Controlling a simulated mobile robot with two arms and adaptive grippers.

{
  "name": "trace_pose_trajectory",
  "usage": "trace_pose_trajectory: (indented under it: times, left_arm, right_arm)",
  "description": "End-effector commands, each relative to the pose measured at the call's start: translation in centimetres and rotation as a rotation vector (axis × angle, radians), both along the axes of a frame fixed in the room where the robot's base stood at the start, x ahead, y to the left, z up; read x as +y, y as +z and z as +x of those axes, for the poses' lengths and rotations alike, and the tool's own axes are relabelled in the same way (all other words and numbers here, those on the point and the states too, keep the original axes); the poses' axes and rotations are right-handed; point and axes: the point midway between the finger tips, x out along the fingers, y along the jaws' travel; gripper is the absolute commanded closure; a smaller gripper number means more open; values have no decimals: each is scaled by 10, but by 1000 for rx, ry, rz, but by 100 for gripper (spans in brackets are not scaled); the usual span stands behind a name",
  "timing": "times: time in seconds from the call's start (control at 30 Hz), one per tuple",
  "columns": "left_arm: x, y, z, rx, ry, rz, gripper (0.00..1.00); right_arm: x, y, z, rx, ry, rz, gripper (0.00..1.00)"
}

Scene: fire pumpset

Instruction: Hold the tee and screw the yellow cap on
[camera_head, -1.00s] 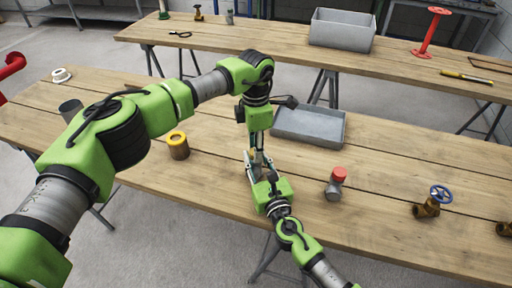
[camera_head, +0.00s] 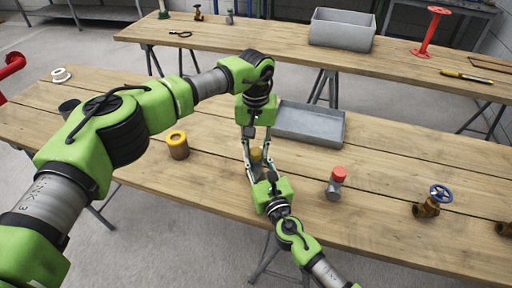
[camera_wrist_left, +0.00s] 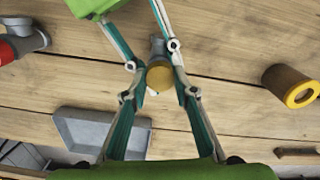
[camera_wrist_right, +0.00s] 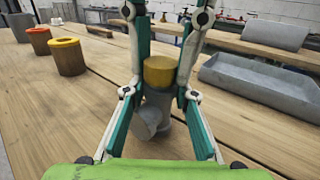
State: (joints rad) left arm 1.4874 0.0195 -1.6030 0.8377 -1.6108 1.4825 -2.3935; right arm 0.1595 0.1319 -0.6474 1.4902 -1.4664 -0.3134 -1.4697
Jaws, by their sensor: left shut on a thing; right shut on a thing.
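The grey tee (camera_wrist_right: 152,115) stands upright on the near wooden table, its side branch toward the right wrist camera. The yellow cap (camera_wrist_right: 160,70) sits on top of the tee; I cannot tell how far it is threaded. In the head view the cap (camera_head: 256,154) shows between my two grippers. My left gripper (camera_wrist_left: 161,92) reaches in from above and is shut on the cap, one finger on each side. My right gripper (camera_wrist_right: 158,98) comes in low from the near side and is shut on the tee body. Fingers hide parts of the tee.
A grey tray (camera_head: 310,125) lies just behind the grippers. A brown pot with a yellow rim (camera_head: 178,146) stands to the left. A red-capped fitting (camera_head: 336,183) and a blue-wheeled valve (camera_head: 432,202) stand to the right. Table between them is clear.

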Motion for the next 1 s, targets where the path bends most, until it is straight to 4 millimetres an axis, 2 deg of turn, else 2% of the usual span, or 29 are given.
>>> trace_pose_trajectory:
  times: [0.1,0.23,0.6,0.63,0.7,1.0]
  left_arm:
    - [-1,1,0,-3,-182,0,92]
    - [-1,0,0,-3,-307,2,92]
    - [-1,0,0,-4,-349,1,92]
    - [-1,0,0,-4,-349,1,69]
    - [-1,0,0,-4,-348,1,57]
    - [-1,0,0,-3,-347,2,57]
  right_arm:
    - [0,-4,-1,7,2,-2,100]
    - [0,-4,-2,7,2,-2,100]
    - [1,-4,-2,7,3,-2,100]
    - [1,-4,-2,7,3,-2,100]
    - [1,-4,-2,7,3,-2,100]
    - [1,-4,-2,7,3,-2,100]
